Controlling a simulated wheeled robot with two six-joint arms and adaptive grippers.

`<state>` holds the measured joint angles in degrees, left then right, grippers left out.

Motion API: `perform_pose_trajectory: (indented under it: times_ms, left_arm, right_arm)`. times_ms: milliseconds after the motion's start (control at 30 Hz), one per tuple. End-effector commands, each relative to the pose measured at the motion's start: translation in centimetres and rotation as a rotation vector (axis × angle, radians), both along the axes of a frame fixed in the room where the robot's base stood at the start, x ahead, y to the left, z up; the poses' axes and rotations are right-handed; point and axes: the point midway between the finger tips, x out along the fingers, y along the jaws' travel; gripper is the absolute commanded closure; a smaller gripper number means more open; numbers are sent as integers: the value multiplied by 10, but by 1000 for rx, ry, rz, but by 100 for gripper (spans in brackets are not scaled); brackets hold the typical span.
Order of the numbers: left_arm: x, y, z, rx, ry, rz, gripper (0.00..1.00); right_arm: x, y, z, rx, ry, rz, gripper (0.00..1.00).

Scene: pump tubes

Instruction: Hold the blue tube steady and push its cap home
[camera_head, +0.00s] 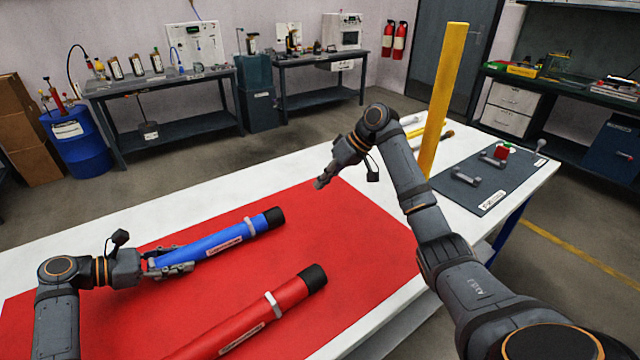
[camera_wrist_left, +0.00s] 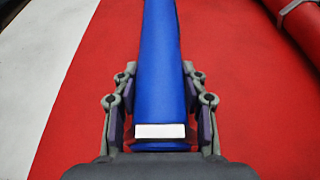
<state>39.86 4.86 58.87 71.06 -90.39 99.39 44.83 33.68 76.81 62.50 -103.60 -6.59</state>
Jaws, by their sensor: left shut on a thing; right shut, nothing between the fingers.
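The blue tube (camera_head: 222,238) lies on the red mat (camera_head: 345,230) in the head view, its black cap (camera_head: 274,217) on the end toward upper right. My left gripper (camera_head: 180,262) is shut on the tube near its lower-left end. The cap is not seen there. My right gripper (camera_head: 320,183) is shut and empty, above the mat's far edge, up and to the right of the cap and apart from it.
A red tube (camera_head: 250,325) with a black cap lies nearer on the mat. A yellow post (camera_head: 442,100) stands behind my right arm. A dark mat (camera_head: 485,180) with grey parts and a red block lies at the right. The mat between cap and right gripper is clear.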

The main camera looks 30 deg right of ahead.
Motion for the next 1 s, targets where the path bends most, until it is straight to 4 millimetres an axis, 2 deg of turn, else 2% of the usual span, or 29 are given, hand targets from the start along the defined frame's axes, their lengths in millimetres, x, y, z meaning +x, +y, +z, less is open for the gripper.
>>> perform_pose_trajectory:
  times_ms: [133,167,333,633,733,867,1000]
  left_arm:
    - [0,0,0,0,0,1,100]
    - [0,0,0,0,0,1,56]
    - [0,0,0,0,0,1,33]
    - [0,0,0,0,0,1,30]
    - [0,7,2,2,-1,3,30]
    - [-2,30,11,4,-2,3,30]
    - [-5,63,25,4,-1,4,30]
  right_arm:
    - [0,0,0,0,0,0,100]
    - [0,0,0,0,0,0,100]
    - [0,0,0,0,0,0,100]
    - [0,0,-1,0,0,0,100]
    - [0,0,-1,0,0,0,100]
    - [0,0,0,0,0,0,100]
    - [0,0,-1,0,0,0,100]
